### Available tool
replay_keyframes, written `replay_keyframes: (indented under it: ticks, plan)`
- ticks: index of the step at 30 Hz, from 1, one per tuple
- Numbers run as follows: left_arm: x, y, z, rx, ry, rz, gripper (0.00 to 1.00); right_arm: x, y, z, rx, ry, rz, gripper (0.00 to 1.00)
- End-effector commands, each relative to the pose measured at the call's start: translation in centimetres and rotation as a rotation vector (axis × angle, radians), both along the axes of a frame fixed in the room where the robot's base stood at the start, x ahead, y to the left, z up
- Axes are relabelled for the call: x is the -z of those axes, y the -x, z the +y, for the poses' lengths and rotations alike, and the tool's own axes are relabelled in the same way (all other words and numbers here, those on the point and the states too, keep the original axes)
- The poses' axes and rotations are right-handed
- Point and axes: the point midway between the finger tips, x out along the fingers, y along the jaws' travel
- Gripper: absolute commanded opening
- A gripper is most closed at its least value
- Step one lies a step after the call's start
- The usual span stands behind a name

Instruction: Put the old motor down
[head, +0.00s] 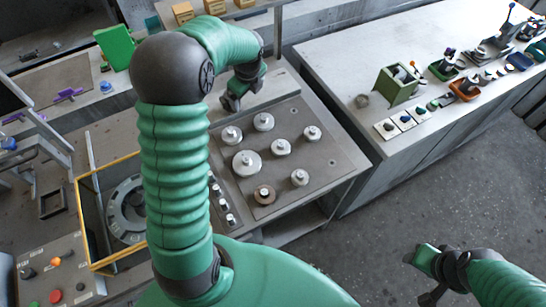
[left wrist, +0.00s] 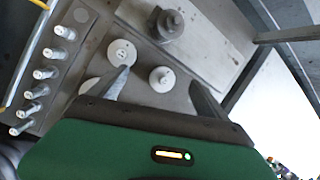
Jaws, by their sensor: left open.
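A disc-shaped motor with a brown, worn-looking base (head: 264,194) sits upright on the grey plate (head: 325,180) in the head view, near its front edge; I take it for the old motor. Several pale grey motors, one of them large (head: 247,163), stand around it. My left gripper (head: 232,103) is open at the plate's far left corner, apart from the brown motor. In the left wrist view its two fingers are spread, with a pale disc (left wrist: 162,78) showing between them and nothing gripped. A darker motor (left wrist: 170,25) shows beyond. My right gripper (head: 425,275) hangs over the floor; its jaw state is unclear.
Several small metal posts (head: 224,205) line the plate's left side. A yellow-edged housing (head: 80,215) with a grey ring (head: 127,208) stands left, partly behind my arm. A bench (head: 345,60) with green and orange fixtures runs along the right. Floor lies between.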

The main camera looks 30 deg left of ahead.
Motion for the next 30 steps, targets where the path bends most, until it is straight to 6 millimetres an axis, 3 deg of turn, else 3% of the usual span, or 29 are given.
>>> replay_keyframes:
  ticks: [1, 3, 6, 10, 12, 15, 30]
  plan:
    - [0.0, 0.9, -4.0, -0.133, 0.065, -0.046, 0.87, 0.0, 0.0, 0.0, 0.000, 0.000, 0.000, 0.48]
    - [0.5, 3.0, -9.2, -0.398, 0.178, -0.113, 0.87, 0.0, 0.0, 0.0, 0.000, 0.000, 0.000, 0.48]
    - [1.3, 7.0, -15.5, -0.795, 0.333, -0.178, 0.87, 0.0, 0.0, 0.0, 0.000, 0.000, 0.000, 0.48]
    - [2.5, 12.4, -20.8, -1.253, 0.481, -0.212, 0.87, 0.0, 0.0, 0.0, 0.000, 0.000, 0.000, 0.48]
    - [3.0, 14.6, -22.4, -1.426, 0.525, -0.217, 0.87, 0.0, 0.0, 0.0, 0.000, 0.000, 0.000, 0.48]
    - [3.5, 16.2, -23.4, -1.567, 0.555, -0.218, 0.87, 0.0, 0.0, 0.0, 0.000, 0.000, 0.000, 0.48]
    - [3.6, 16.5, -23.6, -1.600, 0.559, -0.220, 0.87, 0.0, 0.0, 0.0, 0.000, 0.000, 0.000, 0.48]
